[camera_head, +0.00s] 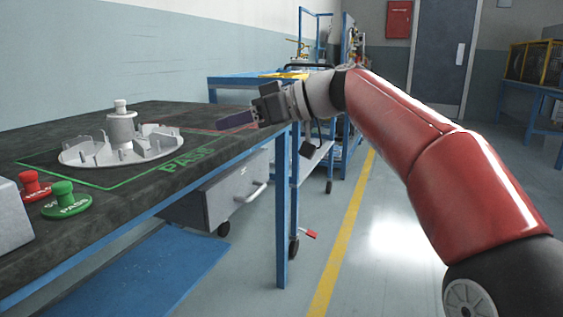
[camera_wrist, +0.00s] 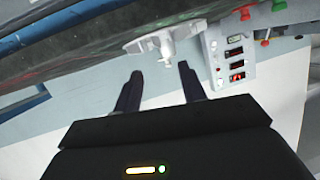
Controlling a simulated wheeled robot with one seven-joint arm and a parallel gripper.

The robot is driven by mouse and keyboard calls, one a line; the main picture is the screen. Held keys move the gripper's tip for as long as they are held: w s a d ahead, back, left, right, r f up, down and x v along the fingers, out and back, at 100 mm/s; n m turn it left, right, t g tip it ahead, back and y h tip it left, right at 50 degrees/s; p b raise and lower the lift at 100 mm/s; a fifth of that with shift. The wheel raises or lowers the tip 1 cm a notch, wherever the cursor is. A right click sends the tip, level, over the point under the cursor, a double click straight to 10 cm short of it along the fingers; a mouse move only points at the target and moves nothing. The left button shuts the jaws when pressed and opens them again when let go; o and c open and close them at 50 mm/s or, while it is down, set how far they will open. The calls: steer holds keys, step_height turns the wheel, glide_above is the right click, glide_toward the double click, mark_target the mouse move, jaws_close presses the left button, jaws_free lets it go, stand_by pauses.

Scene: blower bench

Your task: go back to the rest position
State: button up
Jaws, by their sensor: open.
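My gripper (camera_head: 236,121) is at the end of my red arm, above the right edge of the dark-topped bench (camera_head: 150,200). Its fingers point left, toward the bench. In the wrist view my gripper (camera_wrist: 160,85) shows two dark fingers spread apart with nothing between them. A white bladed blower part (camera_head: 121,145) with a central hub lies inside the green PASS outline, left of my gripper and apart from it. The same blower part (camera_wrist: 163,43) shows beyond the fingertips in the wrist view.
A panel with small displays (camera_wrist: 232,60) shows in the wrist view. A blue workbench (camera_head: 245,80) stands behind. Free floor lies right of the bench, along a yellow line (camera_head: 342,240).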

steer(key=s+d+f+m+t+h, duration=0.1)
steer(key=s+d+f+m+h, duration=0.4)
steer(key=s+d+f, duration=0.4)
steer(key=s+d+f+m+t+h, duration=0.1)
steer(key=s+d+f+m+h, duration=0.3)
steer(key=s+d+f, duration=0.55)
steer(key=s+d+f+m+t+h, duration=0.1)
steer(key=s+d+f+m+h, duration=0.5)
steer(key=f, duration=0.7)
step_height(320, 180, up, 12)
steer(key=a+p, duration=0.1)
steer(key=p, duration=1.1)
steer(key=shift+s+n+y, duration=0.3)
steer(key=shift+s+y, duration=0.05)
steer(key=shift+y, duration=0.05)
steer(key=shift+a+r, duration=0.1)
steer(key=shift+a, duration=0.05)
steer(key=shift+c, duration=0.5)
